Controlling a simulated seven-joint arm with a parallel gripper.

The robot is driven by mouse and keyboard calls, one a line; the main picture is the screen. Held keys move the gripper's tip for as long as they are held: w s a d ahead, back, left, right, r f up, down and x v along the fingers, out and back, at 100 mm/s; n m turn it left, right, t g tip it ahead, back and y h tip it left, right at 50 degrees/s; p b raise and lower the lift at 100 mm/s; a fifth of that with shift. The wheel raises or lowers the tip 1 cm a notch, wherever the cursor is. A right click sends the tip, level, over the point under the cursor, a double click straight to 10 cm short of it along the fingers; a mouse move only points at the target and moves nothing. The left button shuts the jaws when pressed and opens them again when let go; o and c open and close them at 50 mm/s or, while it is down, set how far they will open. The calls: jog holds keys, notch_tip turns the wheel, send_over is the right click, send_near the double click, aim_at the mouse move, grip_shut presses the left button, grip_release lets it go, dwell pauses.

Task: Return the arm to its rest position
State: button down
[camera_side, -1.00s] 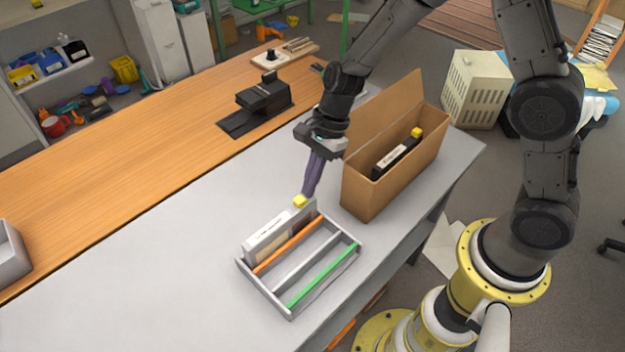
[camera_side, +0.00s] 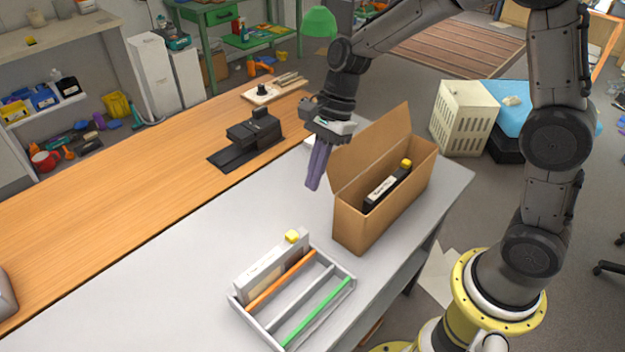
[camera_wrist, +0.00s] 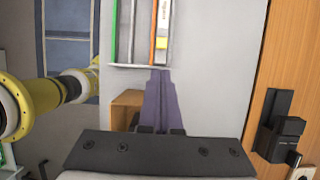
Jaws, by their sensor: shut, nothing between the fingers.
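My gripper (camera_side: 314,186) hangs over the grey table, just left of the cardboard box, with its purple fingers together and empty. In the wrist view the fingers (camera_wrist: 160,73) point toward the grey tray. The tray (camera_side: 353,286) stands at the table's front with an orange strip, a green strip and a white file with a yellow tab (camera_side: 270,268) upright in its left slot. The open cardboard box (camera_side: 350,228) holds a black file with a yellow tab (camera_side: 385,188). My gripper is apart from both the tray and the box.
A black device (camera_side: 250,138) stands on the wooden bench (camera_side: 110,210) at the left. The box's raised lid flap (camera_side: 375,145) stands close to the right of my gripper. A beige vented case (camera_side: 463,118) stands beyond the table. The table's left part is clear.

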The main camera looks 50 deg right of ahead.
jog(key=s+d+r+n+t+h, duration=0.1)
jog(key=s+d+r+n+t, duration=0.15)
jog(key=r, duration=0.35)
jog(key=s+d+r+n+t, duration=0.1)
jog(key=s+r, duration=0.3)
jog(key=r, duration=0.1)
jog(key=s+d+n+t+h, duration=0.1)
jog(key=s+d+n, duration=0.2)
jog(key=s+n, duration=0.4)
jog(key=s+d+n+t+h, duration=0.1)
jog(key=s+d+n+h, duration=0.1)
jog(key=s+n, duration=0.5)
jog(key=shift+d+f, duration=0.4)
jog(key=shift+d, duration=0.4)
